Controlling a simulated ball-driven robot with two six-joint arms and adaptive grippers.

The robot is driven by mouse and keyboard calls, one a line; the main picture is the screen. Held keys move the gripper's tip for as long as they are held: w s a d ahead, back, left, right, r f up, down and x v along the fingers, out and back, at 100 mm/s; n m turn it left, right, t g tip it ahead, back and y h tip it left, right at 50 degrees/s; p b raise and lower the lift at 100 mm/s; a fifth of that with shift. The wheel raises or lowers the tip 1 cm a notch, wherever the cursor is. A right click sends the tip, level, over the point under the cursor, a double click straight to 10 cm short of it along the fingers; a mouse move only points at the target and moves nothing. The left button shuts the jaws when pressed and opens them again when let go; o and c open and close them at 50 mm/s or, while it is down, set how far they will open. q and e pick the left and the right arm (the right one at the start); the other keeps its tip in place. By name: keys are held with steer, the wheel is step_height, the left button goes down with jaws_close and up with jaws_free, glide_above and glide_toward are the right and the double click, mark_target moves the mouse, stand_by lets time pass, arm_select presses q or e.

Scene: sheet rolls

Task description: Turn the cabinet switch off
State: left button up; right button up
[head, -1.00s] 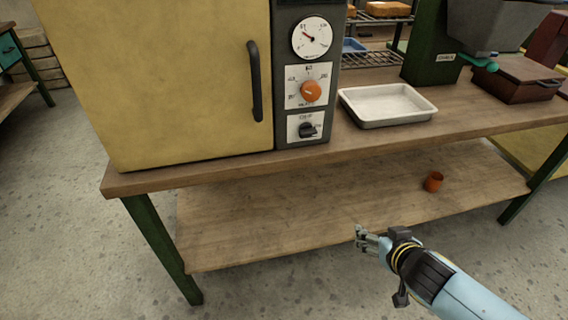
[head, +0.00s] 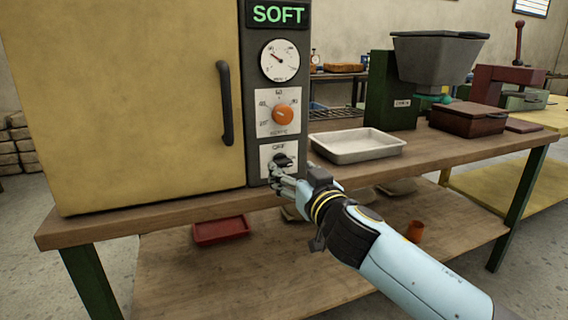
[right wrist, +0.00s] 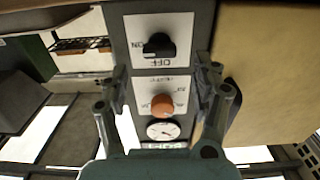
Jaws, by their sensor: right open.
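The yellow cabinet (head: 135,100) has a dark control panel down its right side. The cabinet switch (head: 283,160) is a black knob on a white plate at the panel's bottom. In the right wrist view, upside down, the switch (right wrist: 159,46) has OFF and ON labels, and its pointer lies toward the ON side. My right gripper (head: 280,181) is open just in front of and below the switch, partly covering its plate in the head view. In the right wrist view its fingers (right wrist: 163,82) are spread and empty, with the panel showing between them. My left gripper is not in view.
Above the switch are an orange dial (head: 283,114), a round gauge (head: 280,60) and a lit SOFT sign (head: 279,14). The cabinet's door handle (head: 225,103) is left of the panel. A white tray (head: 358,147) stands on the bench to the right.

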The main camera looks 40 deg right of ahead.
mark_target(285, 164)
steer(key=x, duration=0.5)
steer(key=shift+w+f, duration=0.1)
steer(key=c, duration=1.2)
